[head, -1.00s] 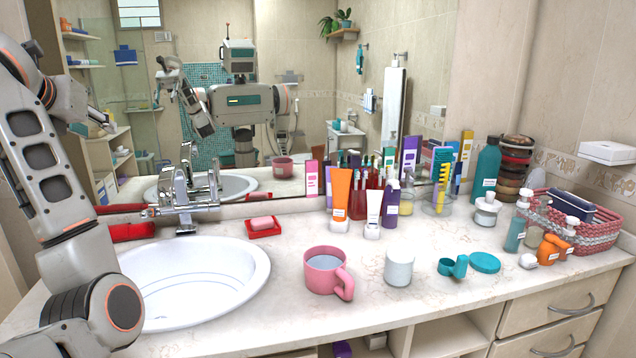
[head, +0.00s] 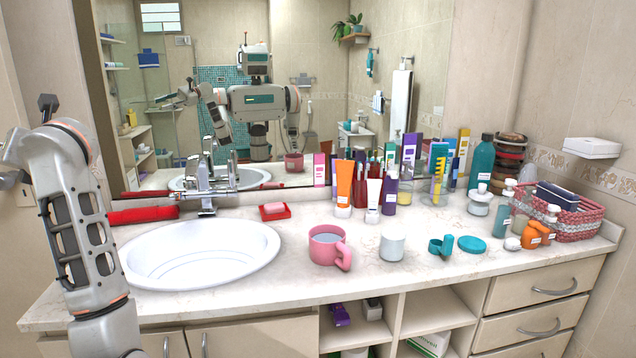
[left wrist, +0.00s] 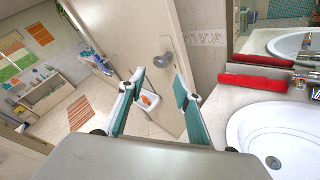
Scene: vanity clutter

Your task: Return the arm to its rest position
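My left arm stands at the left of the head view, in front of the counter's left end. Its gripper is not clearly visible there. In the left wrist view my left gripper (left wrist: 158,95) is open. Its two teal-padded fingers are apart with nothing between them, and a door (left wrist: 130,50) and the floor show beyond. The sink (left wrist: 285,135) and a rolled red towel (left wrist: 262,82) lie to the right of the fingers, apart from them. My right gripper is not in view.
The counter holds a white sink (head: 200,256), a red towel (head: 143,215), a soap dish (head: 275,212), a pink mug (head: 328,246) and a white cup (head: 392,247). Bottles and tubes crowd the back by the mirror. A woven basket (head: 575,222) stands at the right.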

